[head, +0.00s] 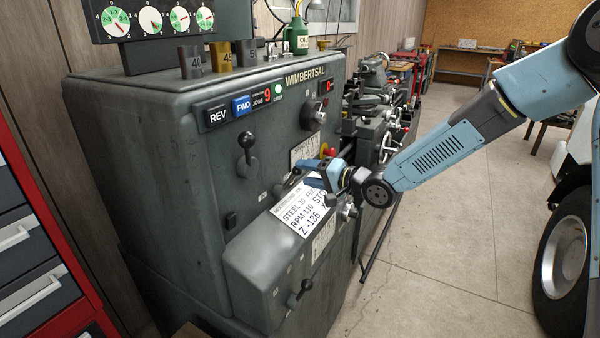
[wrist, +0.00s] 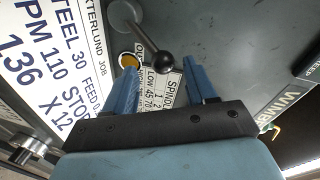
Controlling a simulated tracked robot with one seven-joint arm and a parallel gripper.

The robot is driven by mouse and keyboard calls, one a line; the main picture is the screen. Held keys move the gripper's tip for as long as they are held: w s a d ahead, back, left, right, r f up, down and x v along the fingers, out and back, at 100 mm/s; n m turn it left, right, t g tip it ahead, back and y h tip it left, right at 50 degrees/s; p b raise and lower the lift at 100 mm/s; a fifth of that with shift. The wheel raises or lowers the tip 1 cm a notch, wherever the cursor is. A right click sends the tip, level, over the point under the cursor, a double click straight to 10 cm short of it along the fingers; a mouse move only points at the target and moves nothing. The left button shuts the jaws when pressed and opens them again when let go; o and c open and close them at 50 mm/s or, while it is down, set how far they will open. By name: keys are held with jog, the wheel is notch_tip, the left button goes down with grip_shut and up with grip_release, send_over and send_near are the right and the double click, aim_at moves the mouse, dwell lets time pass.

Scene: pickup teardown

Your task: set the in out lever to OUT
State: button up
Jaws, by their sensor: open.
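In the wrist view a lever (wrist: 148,36) with a black ball knob (wrist: 168,61) stands out from the grey lathe panel. Beside it is a yellow round mark (wrist: 128,60) with a partly covered label that starts "OU". My gripper (wrist: 160,66) is open, and the knob appears between its two blue fingertips, though I cannot tell whether it lies within their depth. No contact shows. In the head view my gripper (head: 314,172) is close to the lathe front (head: 215,190), and it hides this lever there.
A white job sheet (head: 302,213) lies on the lathe's front ledge, close below my gripper; it also shows in the wrist view (wrist: 45,62). Open floor (head: 450,240) lies to the right, before a vehicle wheel (head: 566,255).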

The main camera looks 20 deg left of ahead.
jog(key=v, duration=1)
jog(key=shift+w, duration=0.2)
jog(key=shift+f, duration=0.15)
jog(key=w+d+t+h, duration=0.5)
jog(key=d+h, duration=0.3)
jog(key=d, duration=0.5)
jog(key=s+d+r+h, duration=0.1)
jog(key=d+r+h, duration=0.2)
jog(key=d, duration=0.4)
jog(key=s+d+r+h, duration=0.2)
jog(key=d+r+h, duration=0.1)
jog(key=d, duration=0.4)
jog(key=s+d+r+m+h, duration=0.1)
jog(key=s+d+r+h, duration=0.3)
jog(key=s+d, duration=0.55)
jog(key=s+d+r+g+y, duration=0.1)
jog(key=s+d, duration=0.1)
jog(key=s, duration=0.5)
jog(key=s+d+r+g+y, duration=0.1)
jog(key=s+d+r, duration=0.1)
jog(key=s, duration=0.4)
jog(key=shift+s+d+g, duration=0.2)
jog(key=shift+s+g, duration=0.2)
